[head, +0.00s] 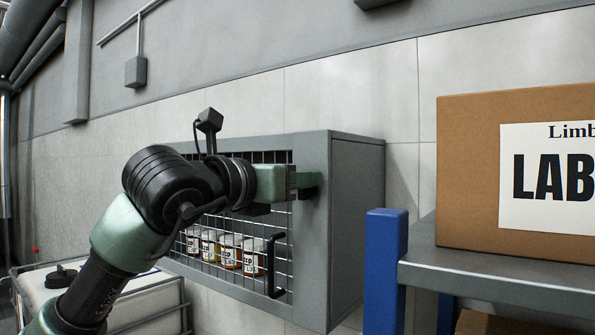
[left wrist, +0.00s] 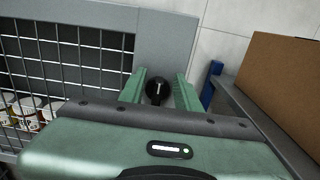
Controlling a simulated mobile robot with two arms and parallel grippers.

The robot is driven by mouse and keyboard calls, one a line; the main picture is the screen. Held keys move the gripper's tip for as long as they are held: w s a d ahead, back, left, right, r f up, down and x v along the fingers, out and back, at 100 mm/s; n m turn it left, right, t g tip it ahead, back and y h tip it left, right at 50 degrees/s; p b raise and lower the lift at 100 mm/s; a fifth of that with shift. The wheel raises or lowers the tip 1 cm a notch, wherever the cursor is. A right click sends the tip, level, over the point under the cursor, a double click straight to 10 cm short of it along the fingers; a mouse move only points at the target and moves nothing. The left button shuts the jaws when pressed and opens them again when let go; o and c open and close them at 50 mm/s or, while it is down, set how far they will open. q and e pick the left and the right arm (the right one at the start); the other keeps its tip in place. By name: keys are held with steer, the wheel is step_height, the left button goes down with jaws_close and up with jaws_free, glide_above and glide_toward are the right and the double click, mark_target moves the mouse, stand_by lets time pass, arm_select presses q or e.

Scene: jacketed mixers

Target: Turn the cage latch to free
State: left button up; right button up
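The cage (head: 345,220) is a grey wall-mounted box with a wire-mesh door (head: 225,265) and a black bar handle (head: 275,265). The cage latch (left wrist: 157,91) is a round black knob with a small white mark, on the grey frame beside the mesh in the left wrist view. My left gripper (head: 306,183) is at the frame's right part, its fingers pointing at it. In the left wrist view the two green fingers stand apart, one on each side of the knob; whether they touch it I cannot tell. In the head view the gripper hides the latch. My right gripper is not in view.
Several labelled jars (head: 229,250) stand inside the cage behind the mesh. A grey shelf with a blue post (head: 384,270) and a cardboard box (head: 465,180) stands close at the right. A white caged tank (head: 150,300) is at the lower left.

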arm_select(q)
jaws_close()
steer(key=shift+s+d+f+m+b, duration=0.15)
steer(key=shift+d+f+m+b, duration=0.15)
steer(key=shift+m+b, duration=2)
steer(key=shift+s+d+f+m+b, duration=0.25)
steer(key=shift+m+b, duration=0.65)
steer(key=shift+m, duration=2.75)
steer(key=shift+s+d+f+m+b, duration=0.15)
steer(key=shift+f+m+b, duration=0.2)
steer(key=shift+m+b, duration=1.95)
steer(key=shift+m+p, duration=0.65)
steer(key=shift+m, duration=0.2)
jaws_free()
